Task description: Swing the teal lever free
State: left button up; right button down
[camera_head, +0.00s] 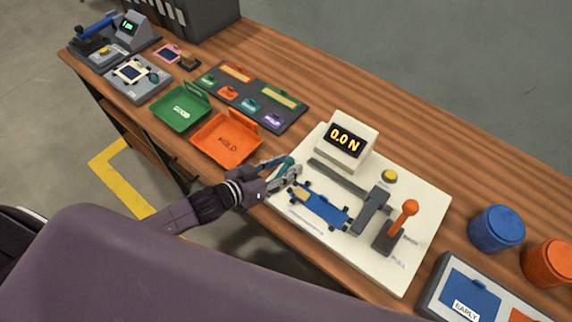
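The teal lever (285,164) is a small teal piece at the left end of the white test rig (410,255), beside the blue skateboard-like part (325,211). My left gripper (283,170) reaches in from the left, with its fingers around the teal piece. The fingers partly hide it, and I cannot tell whether they press on it or stand open around it. The blue part lies on the rig with its dark wheels showing. My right gripper is not in view.
The rig carries a display reading 0.0 N (345,140), a yellow button (390,176) and an orange-knobbed lever (409,208). Orange HOLD (243,155) and green (170,118) trays stand to its left. Blue (497,229) and orange (549,263) tubs stand right. Wood behind the rig is clear.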

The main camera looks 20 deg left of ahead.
pick_arm(q)
jog(key=shift+c, duration=0.3)
grip_shut()
